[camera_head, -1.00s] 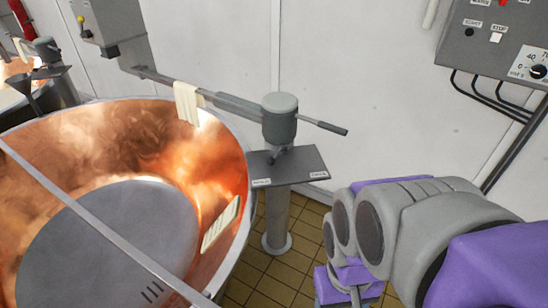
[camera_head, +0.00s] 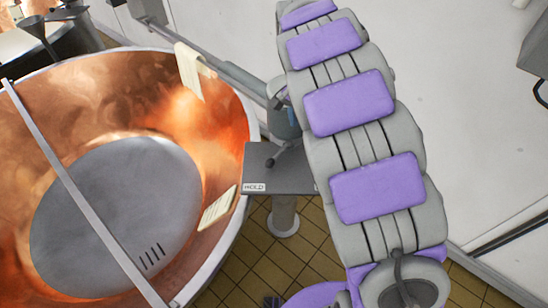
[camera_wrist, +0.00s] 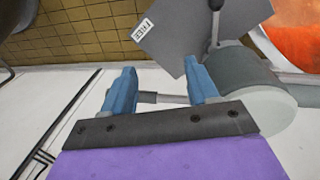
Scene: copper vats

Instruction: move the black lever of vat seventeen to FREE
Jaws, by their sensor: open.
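The grey cylinder housing (camera_wrist: 255,80) of the lever fills the right of the wrist view. The FREE label (camera_wrist: 143,30) is on the plate. In the head view the plate's HOLD label (camera_head: 254,187) shows, and the pointer (camera_head: 274,160) leans toward that side.
The large copper vat (camera_head: 222,95) stands left of the plate, with a grey bar (camera_head: 75,190) across it. The plate's post (camera_head: 284,217) rises from the tiled floor. A pale wall (camera_head: 470,120) is at the right, with a grey box (camera_head: 535,45).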

